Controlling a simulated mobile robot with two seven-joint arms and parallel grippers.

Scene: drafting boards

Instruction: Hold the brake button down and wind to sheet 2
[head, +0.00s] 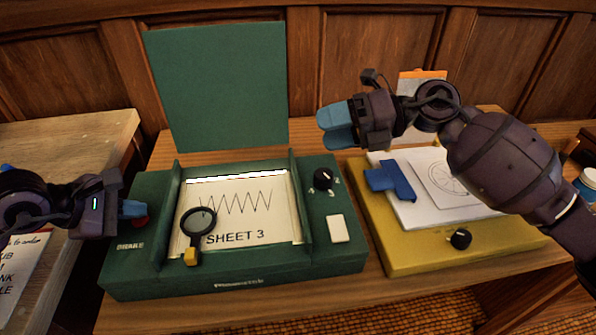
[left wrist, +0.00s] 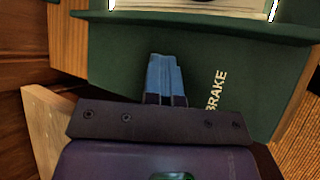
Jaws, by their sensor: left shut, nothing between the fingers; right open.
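A green winding machine (head: 240,277) stands on the table with its lid upright at the back. Its window shows a sheet (head: 250,200) with a zigzag line and the words SHEET 3. The red brake button (head: 141,222) is at the left beside the word BRAKE, mostly hidden by my left gripper (head: 134,209). My left gripper is shut and empty, its fingers over the button; contact is hard to tell. The left wrist view shows its blue fingertips (left wrist: 163,72) together over the green panel. A black knob (head: 323,178) is right of the window. My right gripper (head: 336,125) is open and empty above and behind the knob.
A magnifier (head: 198,222) lies over the window's left front. A white block (head: 337,228) sits on the machine's right side. A yellow board (head: 400,262) with papers, a blue clip (head: 390,180) and a black knob (head: 460,239) is at the right, under my right arm.

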